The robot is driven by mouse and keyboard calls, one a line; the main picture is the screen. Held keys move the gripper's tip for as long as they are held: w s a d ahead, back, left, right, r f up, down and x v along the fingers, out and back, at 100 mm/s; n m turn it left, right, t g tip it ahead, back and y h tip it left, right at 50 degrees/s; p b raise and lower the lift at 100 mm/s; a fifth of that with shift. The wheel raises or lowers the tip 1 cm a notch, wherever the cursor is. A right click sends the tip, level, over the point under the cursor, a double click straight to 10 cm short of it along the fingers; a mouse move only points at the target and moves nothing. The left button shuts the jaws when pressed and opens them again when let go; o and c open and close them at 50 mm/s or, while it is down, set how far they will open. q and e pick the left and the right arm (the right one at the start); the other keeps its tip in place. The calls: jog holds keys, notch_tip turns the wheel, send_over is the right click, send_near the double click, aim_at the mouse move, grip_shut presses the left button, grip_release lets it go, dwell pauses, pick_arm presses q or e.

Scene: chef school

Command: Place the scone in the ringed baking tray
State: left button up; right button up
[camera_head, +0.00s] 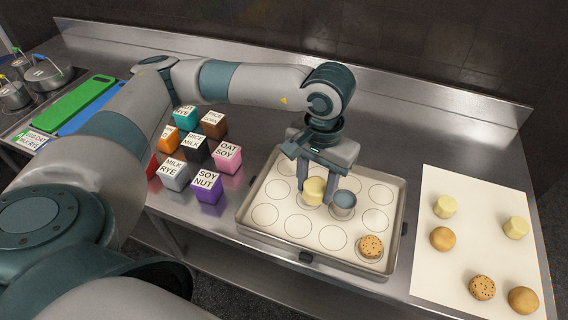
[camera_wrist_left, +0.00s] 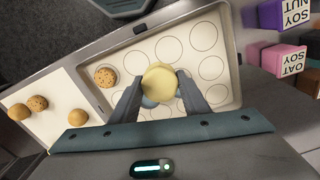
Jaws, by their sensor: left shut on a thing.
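My left gripper (camera_head: 316,194) is over the ringed baking tray (camera_head: 262,233), shut on a pale yellow scone (camera_head: 315,188). In the left wrist view the scone (camera_wrist_left: 159,80) sits between the two fingertips (camera_wrist_left: 160,88). I cannot tell whether it touches the tray. A chocolate-chip cookie (camera_head: 371,247) lies on a ring in the tray's near right corner. Several other rings are empty. My right gripper is not in view.
Right of the tray, a cream sheet (camera_head: 470,245) holds two pale scones (camera_head: 445,206), (camera_head: 516,227), a chip cookie (camera_head: 482,287) and two round tan buns (camera_head: 443,238), (camera_head: 523,300). Several labelled cubes (camera_head: 206,188) stand left of the tray. Cutting boards (camera_head: 75,102) lie farther left.

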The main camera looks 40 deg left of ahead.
pick_arm(q)
jog(key=shift+d, duration=0.1)
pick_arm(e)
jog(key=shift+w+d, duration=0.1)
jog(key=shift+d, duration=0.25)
